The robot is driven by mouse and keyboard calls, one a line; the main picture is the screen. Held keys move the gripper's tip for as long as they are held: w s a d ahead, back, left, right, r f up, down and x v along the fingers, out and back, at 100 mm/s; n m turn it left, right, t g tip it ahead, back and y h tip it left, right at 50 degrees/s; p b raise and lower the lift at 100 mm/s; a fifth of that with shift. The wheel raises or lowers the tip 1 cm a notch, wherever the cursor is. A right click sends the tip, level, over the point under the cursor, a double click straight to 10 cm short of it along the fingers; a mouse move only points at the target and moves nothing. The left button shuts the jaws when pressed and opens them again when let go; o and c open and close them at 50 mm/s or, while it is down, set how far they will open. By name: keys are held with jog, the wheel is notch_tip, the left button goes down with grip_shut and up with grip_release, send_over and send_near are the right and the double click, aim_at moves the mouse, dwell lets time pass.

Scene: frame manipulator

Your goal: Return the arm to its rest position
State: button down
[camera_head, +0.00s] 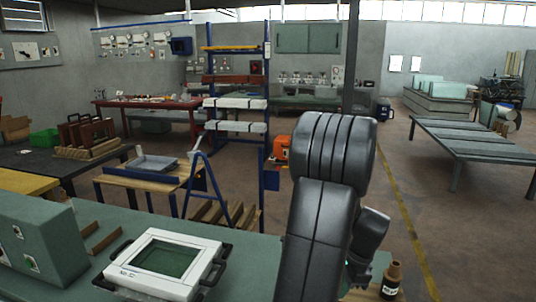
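My arm (320,215) rises dark and bulky from the bottom middle of the head view. It bends at a rounded elbow, and a further dark link (369,232) shows low on its right side. The far end of the arm is mostly hidden behind my own links. I cannot make out gripper fingers or anything held.
A blue rack (236,120) stands behind. Brown floor (455,225) is open at right.

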jog(key=w+d+f+n+g+h+b, duration=0.1)
jog(key=w+n, duration=0.5)
jog(key=n, duration=0.8)
jog(key=shift+w+d+f+n+g+h, duration=0.25)
jog(key=shift+d+g+h, duration=0.35)
jog(key=shift+d+g, duration=0.35)
jog(key=shift+s+d, duration=0.1)
jog(key=shift+r, duration=0.1)
